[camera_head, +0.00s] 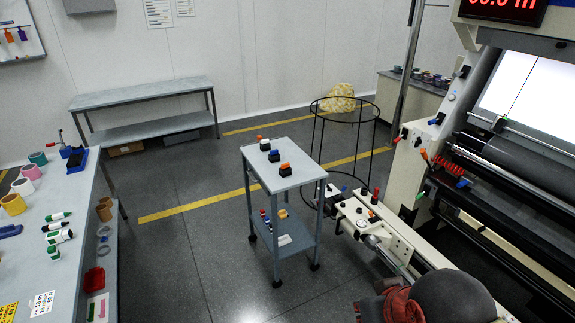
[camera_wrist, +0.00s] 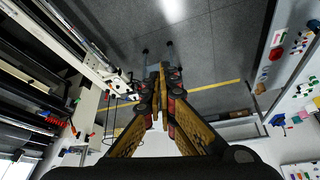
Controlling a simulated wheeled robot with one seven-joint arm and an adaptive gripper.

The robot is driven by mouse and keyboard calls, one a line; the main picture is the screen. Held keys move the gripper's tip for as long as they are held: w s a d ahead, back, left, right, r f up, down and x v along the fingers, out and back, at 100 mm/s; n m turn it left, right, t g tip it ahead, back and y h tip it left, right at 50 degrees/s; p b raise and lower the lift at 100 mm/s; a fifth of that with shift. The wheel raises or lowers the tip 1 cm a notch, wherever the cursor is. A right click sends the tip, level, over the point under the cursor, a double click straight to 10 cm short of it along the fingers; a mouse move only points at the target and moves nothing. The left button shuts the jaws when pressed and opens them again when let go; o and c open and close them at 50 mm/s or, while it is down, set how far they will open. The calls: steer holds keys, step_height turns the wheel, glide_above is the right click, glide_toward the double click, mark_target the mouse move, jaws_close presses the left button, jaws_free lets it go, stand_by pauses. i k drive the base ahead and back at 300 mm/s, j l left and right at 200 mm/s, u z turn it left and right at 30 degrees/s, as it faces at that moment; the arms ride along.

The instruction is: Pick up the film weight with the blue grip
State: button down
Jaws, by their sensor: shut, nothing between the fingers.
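The film weight with the blue grip (camera_head: 273,156) is a small dark block on the top shelf of the grey trolley (camera_head: 258,168). I cannot make out the blue-grip weight in the wrist view. My gripper's fingers are not clearly visible in the head view.
A round black wire stand (camera_head: 345,101) is close behind the trolley on the right. The inspection machine (camera_head: 400,185) fills the right side. A grey table (camera_head: 75,215) with rolls and markers stands at left. Open floor (camera_head: 185,240) lies between the table and the trolley.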

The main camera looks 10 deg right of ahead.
mark_target(274, 156)
steer(key=i+l+u, duration=0.15)
steer(key=i, duration=0.3)
steer(key=i+j, duration=0.3)
steer(key=i, duration=0.25)
steer(key=i+j, duration=0.25)
steer(key=i, duration=0.25)
steer(key=i+j+z, duration=0.1)
steer(key=i+j, duration=0.2)
steer(key=i, duration=0.25)
steer(key=i+j, duration=0.3)
steer(key=i, duration=0.2)
steer(key=i+j, duration=0.35)
steer(key=i, duration=0.15)
steer(key=i+l+z, duration=0.05)
